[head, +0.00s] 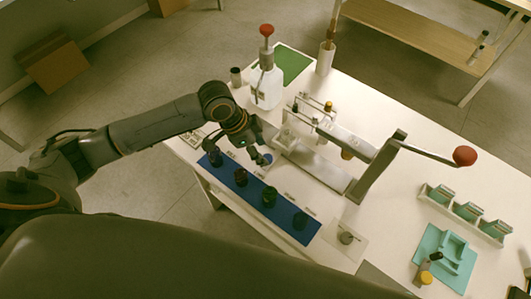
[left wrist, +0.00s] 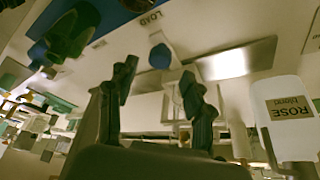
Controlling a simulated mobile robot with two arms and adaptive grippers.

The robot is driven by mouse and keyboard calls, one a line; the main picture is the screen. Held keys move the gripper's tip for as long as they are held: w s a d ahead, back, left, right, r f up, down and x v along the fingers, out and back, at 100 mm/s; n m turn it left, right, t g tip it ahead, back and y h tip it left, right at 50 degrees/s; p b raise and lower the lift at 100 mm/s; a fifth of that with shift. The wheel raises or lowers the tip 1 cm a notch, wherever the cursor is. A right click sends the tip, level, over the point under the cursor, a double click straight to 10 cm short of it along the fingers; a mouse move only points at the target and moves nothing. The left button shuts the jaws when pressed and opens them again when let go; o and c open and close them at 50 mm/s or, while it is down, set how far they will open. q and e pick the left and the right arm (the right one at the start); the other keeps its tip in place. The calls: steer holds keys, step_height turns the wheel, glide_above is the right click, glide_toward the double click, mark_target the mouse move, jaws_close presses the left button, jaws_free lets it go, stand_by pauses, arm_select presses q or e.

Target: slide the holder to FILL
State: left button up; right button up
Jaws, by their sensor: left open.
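My left gripper (head: 262,157) is open near the left end of the white station (head: 318,165) in the head view. In the left wrist view its two dark fingers (left wrist: 157,85) stand apart. A round blue knob (left wrist: 160,56) shows beyond the fingertips, in line with the gap. A small blue part (head: 266,159) shows at the fingertips in the head view; I cannot tell whether they touch it. The holder's body is not clear behind the gripper. A LOAD label (left wrist: 142,22) lies near the knob. I cannot read a FILL label.
A blue mat (head: 304,234) with several dark bottles lies along the near edge. A white pump bottle (head: 266,88) with a red top stands behind the gripper. A lever with a red knob (head: 464,156) extends right. A teal tray (head: 430,240) lies at right.

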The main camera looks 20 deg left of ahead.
mark_target(266, 157)
arm_select(q)
steer(key=x, duration=0.2)
steer(key=shift+d+f, duration=0.15)
steer(key=shift+f, duration=0.15)
steer(key=shift+w+d+f, duration=0.1)
steer(key=shift+d+f, duration=0.1)
steer(key=shift+f, duration=0.4)
steer(key=shift+c, duration=0.8)
steer(key=shift+a, duration=0.1)
jaws_close()
arm_select(e)
steer(key=shift+w+r, duration=0.15)
steer(key=shift+w, duration=0.5)
